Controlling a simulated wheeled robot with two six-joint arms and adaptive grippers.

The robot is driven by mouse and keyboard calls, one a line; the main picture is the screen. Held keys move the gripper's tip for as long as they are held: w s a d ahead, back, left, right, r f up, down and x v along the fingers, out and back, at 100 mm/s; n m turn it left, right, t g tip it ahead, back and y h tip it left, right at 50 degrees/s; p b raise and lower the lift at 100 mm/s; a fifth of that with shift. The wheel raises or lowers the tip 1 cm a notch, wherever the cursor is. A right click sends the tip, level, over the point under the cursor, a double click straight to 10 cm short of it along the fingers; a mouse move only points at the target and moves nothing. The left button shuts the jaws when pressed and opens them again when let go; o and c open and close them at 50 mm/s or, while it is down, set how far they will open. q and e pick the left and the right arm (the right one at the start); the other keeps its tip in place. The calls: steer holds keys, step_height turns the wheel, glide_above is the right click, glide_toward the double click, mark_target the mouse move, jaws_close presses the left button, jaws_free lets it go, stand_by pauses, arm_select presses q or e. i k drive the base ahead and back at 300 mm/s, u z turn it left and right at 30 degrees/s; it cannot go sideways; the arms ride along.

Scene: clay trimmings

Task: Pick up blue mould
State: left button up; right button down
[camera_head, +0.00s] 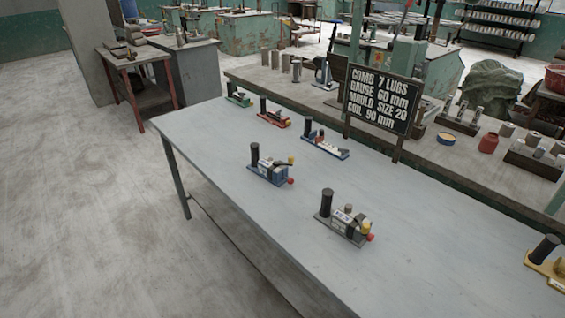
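Two devices with blue parts stand on the grey table (320,275). One blue device (266,172) is near the table's left-middle, with a black upright handle and yellow and red knobs. Another blue device (325,149) stands farther back, in front of the sign, with a dark handle and some red on it. I cannot tell which of them is the blue mould. Neither of my grippers shows in the head view.
Similar green (239,98), red (273,117), grey (343,228) and yellow (545,265) devices stand apart on the table. A black sign (381,97) reads "MOULD SIZE 20". A cluttered bench (450,150) runs behind. The table's near side is clear.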

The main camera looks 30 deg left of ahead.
mark_target(264, 168)
steer(key=u, duration=0.35)
steer(key=k, duration=0.4)
steer(key=u, duration=1.65)
steer(key=i, duration=1.3)
steer(key=z, duration=0.9)
steer(key=i, duration=0.7)
steer(key=z, duration=1.2)
steer(key=k, duration=0.3)
steer(key=u, duration=0.1)
steer(key=i, duration=0.35)
